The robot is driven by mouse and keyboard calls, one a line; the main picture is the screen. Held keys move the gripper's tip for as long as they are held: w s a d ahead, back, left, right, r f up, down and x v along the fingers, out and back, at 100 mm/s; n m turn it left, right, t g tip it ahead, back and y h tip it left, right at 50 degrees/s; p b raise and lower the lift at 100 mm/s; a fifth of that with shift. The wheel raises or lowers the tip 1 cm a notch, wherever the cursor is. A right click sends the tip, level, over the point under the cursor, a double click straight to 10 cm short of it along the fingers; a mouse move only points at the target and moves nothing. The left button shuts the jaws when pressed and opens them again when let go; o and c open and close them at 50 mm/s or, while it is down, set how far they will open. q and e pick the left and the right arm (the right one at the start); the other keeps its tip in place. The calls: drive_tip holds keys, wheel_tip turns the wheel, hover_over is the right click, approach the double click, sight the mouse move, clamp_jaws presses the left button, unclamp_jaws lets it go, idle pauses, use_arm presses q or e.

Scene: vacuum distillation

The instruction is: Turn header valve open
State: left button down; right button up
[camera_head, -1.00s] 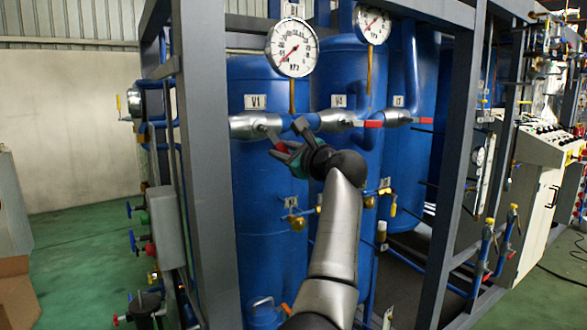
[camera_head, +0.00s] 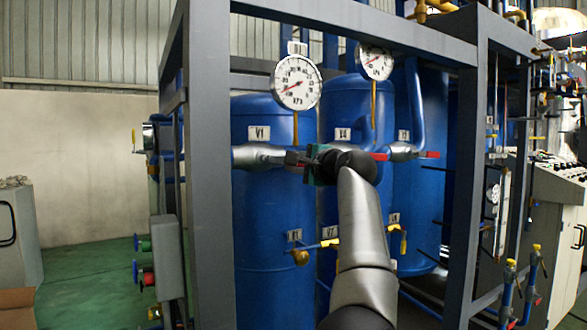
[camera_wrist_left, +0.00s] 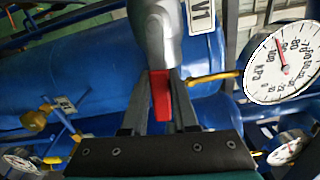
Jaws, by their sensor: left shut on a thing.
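The header valve is a silver valve body (camera_head: 258,155) on the horizontal pipe in front of the blue tank marked V1. It also shows at the top of the left wrist view (camera_wrist_left: 155,30). Its red lever handle (camera_wrist_left: 160,95) points straight down the picture there, roughly in line with the body. My left gripper (camera_wrist_left: 158,108) has one dark finger on each side of the handle and is shut on it. In the head view my left gripper (camera_head: 306,165) is just right of the valve and mostly hides the handle. My right gripper is in neither view.
A grey steel frame post (camera_head: 212,170) stands left of the valve, and another (camera_head: 468,170) right of my arm. A round pressure gauge (camera_head: 297,82) sits just above the valve. More red-handled valves (camera_head: 405,152) line the pipe to the right.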

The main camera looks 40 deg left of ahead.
use_arm(q)
drive_tip(key=shift+r+n, duration=0.25)
drive_tip(key=shift+n, duration=0.15)
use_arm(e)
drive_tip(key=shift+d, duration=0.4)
use_arm(q)
drive_tip(key=c, duration=0.7)
unclamp_jaws()
drive_tip(key=shift+d, duration=0.1)
drive_tip(key=b+v, duration=0.1)
drive_tip(key=v, duration=1.4)
drive_tip(key=shift+b, duration=0.4)
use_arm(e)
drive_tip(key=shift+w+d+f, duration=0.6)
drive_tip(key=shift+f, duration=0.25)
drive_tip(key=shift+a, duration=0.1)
